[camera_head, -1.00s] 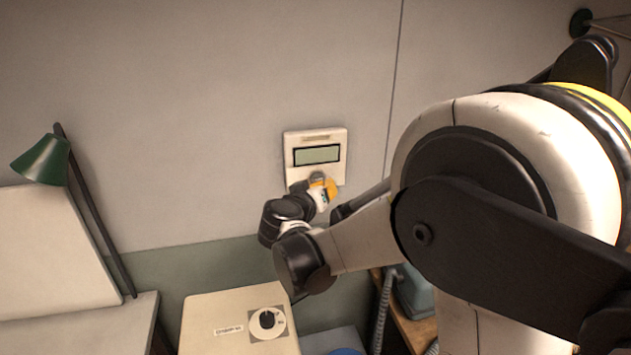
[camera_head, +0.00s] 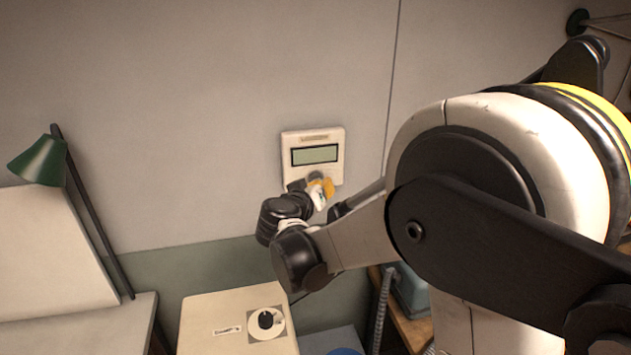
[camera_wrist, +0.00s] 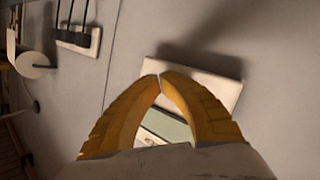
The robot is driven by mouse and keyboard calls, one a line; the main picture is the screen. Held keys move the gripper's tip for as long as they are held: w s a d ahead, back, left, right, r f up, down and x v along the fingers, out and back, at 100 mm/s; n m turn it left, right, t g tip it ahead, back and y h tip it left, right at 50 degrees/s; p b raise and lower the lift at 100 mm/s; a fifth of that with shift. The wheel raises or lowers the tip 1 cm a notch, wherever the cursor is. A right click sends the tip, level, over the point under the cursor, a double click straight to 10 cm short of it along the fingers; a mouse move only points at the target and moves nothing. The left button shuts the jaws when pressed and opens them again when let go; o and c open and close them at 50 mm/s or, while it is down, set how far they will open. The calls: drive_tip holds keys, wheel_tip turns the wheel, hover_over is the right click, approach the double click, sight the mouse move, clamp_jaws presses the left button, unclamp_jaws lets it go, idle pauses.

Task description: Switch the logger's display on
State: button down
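The logger (camera_head: 335,136) is a pale square unit on the wall, with a grey-green display (camera_head: 315,155) in a dark frame. No characters are readable on the display. A grey round part (camera_head: 316,175) shows below the display, partly covered by my gripper (camera_head: 322,183). Contact with the logger cannot be told.
A cream box with a black dial (camera_head: 266,320) stands below the logger. A green lamp (camera_head: 40,160) and a pale board (camera_head: 50,255) are at the left. A blue-grey device (camera_head: 411,289) sits low behind my arm. The wall left of the logger is bare.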

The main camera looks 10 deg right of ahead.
drive_tip(key=shift+w, duration=0.1)
idle(0.4)
drive_tip(key=shift+w, duration=0.4)
drive_tip(key=shift+s, duration=0.5)
drive_tip(key=s, duration=0.6)
idle(0.4)
idle(2.1)
